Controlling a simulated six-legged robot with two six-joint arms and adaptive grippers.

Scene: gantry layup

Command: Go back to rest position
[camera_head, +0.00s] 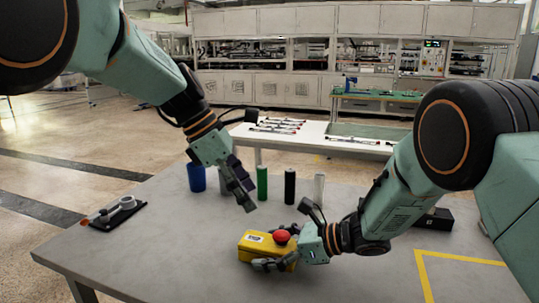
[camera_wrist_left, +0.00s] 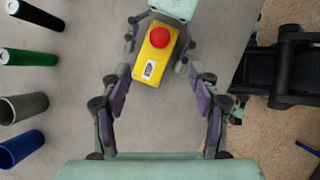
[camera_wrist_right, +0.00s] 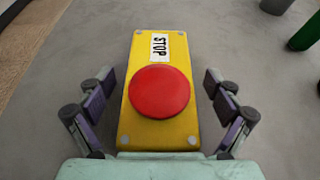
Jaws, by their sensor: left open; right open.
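A yellow box (camera_head: 256,246) with a red button (camera_head: 282,237) and a STOP label sits on the grey table near its front. My right gripper (camera_head: 275,262) is open at the box, its fingers on either side; the right wrist view shows gaps between both fingers (camera_wrist_right: 158,98) and the yellow box (camera_wrist_right: 132,112). My left gripper (camera_head: 243,195) is open and empty above the table, behind and left of the box. In the left wrist view, its open fingers (camera_wrist_left: 161,98) show with the yellow box (camera_wrist_left: 152,65) beyond them, and the right gripper around the box.
Upright cylinders stand behind the box: blue (camera_head: 196,178), green (camera_head: 262,184), black (camera_head: 290,186), silver (camera_head: 318,188) and a grey one partly hidden. A black tray (camera_head: 118,213) lies left, a black box (camera_head: 437,220) right. Yellow tape (camera_head: 425,272) marks the right front.

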